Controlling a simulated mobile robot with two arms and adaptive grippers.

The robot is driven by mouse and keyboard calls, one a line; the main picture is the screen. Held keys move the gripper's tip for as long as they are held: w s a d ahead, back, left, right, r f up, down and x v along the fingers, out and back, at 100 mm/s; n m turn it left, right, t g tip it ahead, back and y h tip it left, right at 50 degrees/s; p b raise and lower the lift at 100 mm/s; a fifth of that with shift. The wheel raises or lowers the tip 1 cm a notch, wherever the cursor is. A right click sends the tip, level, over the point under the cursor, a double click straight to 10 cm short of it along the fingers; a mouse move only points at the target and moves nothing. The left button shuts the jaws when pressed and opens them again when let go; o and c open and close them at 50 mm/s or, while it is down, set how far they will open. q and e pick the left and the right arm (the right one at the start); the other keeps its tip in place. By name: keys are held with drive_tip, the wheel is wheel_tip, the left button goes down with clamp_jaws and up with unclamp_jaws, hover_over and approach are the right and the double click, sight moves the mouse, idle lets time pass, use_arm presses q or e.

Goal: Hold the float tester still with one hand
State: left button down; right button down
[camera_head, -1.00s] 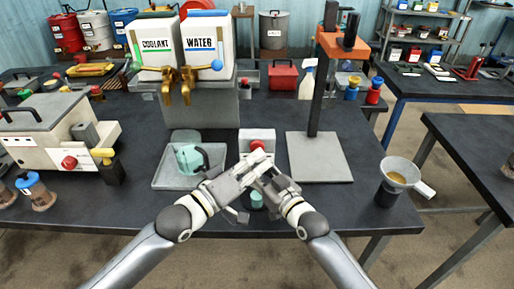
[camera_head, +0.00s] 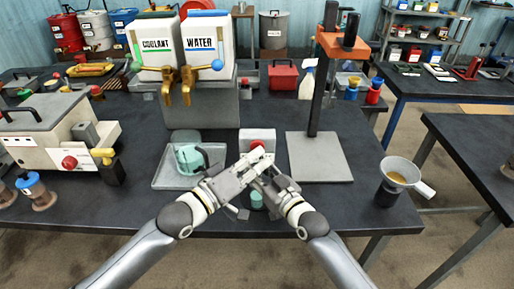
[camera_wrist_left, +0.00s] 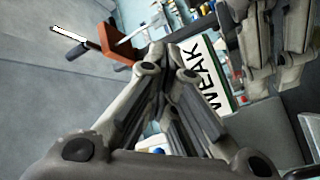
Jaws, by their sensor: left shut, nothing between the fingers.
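I cannot single out the float tester with certainty. A small teal cylinder (camera_head: 257,199) shows below my two grippers near the table's front edge, partly hidden by them. My left gripper (camera_head: 256,160) is shut and empty, above the table in front of a grey block with a red button (camera_head: 257,146). It also shows in the left wrist view (camera_wrist_left: 167,72). My right gripper (camera_head: 268,172) is close beside it, overlapping it in the head view; its fingers are unclear. It seems to show at the upper right of the left wrist view (camera_wrist_left: 268,45). A white label reading "WEAK" (camera_wrist_left: 208,90) is there too.
A teal jug (camera_head: 188,158) stands in a grey tray (camera_head: 165,182) at the left. Coolant (camera_head: 157,40) and water (camera_head: 203,40) containers stand behind. An orange-topped stand (camera_head: 320,160) is at the right, with a funnel (camera_head: 400,172) on a dark vessel near the right edge.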

use_arm(q)
drive_tip(key=shift+w, duration=0.25)
idle(0.4)
drive_tip(key=shift+s, duration=1.1)
drive_tip(key=shift+s, duration=0.1)
drive_tip(key=s, duration=0.4)
drive_tip(key=shift+s, duration=0.4)
use_arm(e)
drive_tip(key=c, duration=1)
unclamp_jaws()
drive_tip(key=shift+o, duration=0.2)
